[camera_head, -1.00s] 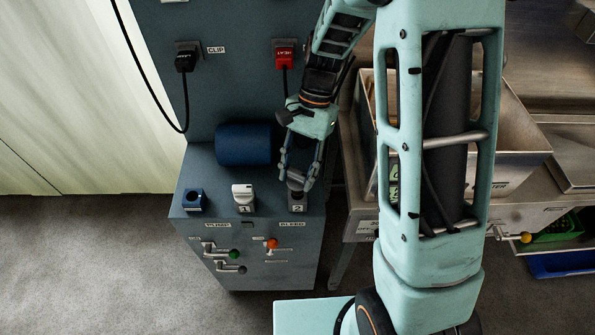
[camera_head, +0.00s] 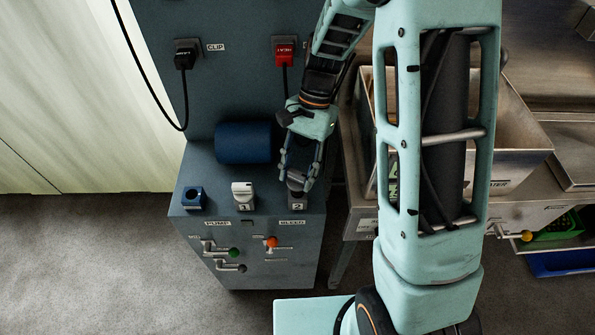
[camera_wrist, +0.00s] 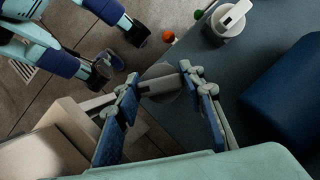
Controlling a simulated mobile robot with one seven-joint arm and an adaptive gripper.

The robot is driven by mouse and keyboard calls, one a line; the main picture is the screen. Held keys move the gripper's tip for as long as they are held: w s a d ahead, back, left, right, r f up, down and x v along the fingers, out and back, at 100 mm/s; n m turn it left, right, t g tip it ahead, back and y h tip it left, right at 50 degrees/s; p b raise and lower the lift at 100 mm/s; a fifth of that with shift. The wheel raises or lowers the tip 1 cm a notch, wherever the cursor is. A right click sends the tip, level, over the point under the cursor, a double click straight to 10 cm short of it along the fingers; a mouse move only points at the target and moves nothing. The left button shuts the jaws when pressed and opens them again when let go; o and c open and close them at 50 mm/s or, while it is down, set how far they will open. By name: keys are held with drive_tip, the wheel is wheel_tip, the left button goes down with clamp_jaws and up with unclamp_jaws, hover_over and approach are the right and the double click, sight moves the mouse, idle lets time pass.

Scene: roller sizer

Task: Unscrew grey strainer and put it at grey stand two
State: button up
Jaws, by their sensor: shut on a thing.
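My gripper (camera_head: 297,182) is over the stand marked 2 (camera_head: 298,204), at the front right of the blue-grey cabinet top. It is shut on the grey strainer (camera_wrist: 160,72), a round grey cap with a raised bar. In the wrist view my gripper's fingers (camera_wrist: 161,86) pinch the bar from both sides. The strainer is at stand two, partly hidden by the fingers in the head view. I cannot tell whether it is fully seated.
A white-topped strainer (camera_head: 242,189) is on the stand marked 1, to the left. A blue cylinder (camera_head: 243,143) lies behind. Levers (camera_head: 234,252) stick out in front; a steel sink is to the right.

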sight(297, 184)
drive_tip(key=shift+f+b, duration=1.5)
drive_tip(key=shift+f, duration=0.85)
drive_tip(key=o, duration=1.4)
drive_tip(key=shift+c, duration=0.2)
drive_tip(key=shift+r, duration=0.15)
drive_tip(key=v, duration=1.1)
drive_tip(key=shift+r, duration=0.4)
drive_tip(key=shift+w+d, duration=0.15)
